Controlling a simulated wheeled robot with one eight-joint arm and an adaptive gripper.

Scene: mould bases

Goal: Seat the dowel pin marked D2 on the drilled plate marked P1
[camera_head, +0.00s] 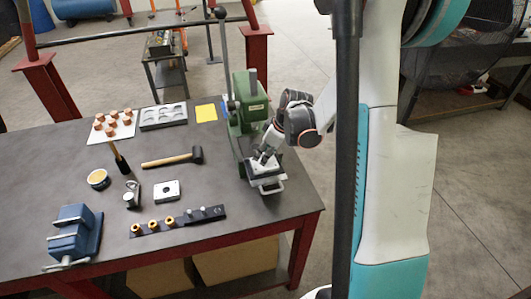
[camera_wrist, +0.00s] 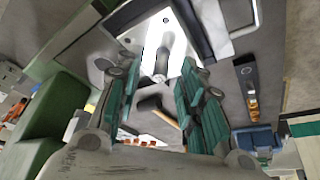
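My gripper (camera_head: 264,157) is down over a pale plate (camera_head: 268,181) on the green press at the table's right end. In the wrist view, my two fingers (camera_wrist: 160,68) are spread, with gaps on both sides of a silver pin (camera_wrist: 161,66). The pin appears to stand on the bright white plate (camera_wrist: 150,38), which shows a small dark hole. Whether the pin is fully down in the plate cannot be told. No D2 or P1 marking is readable. Another pale plate (camera_head: 167,191) with a central hole lies on the table.
A dark rail (camera_head: 160,229) holds several brass and silver pieces. A blue vise (camera_head: 74,236), a hammer (camera_head: 172,159), a round tin (camera_head: 98,179) and a white board (camera_head: 110,131) with copper-coloured pieces share the table. The green press (camera_head: 247,100) stands close beside my gripper.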

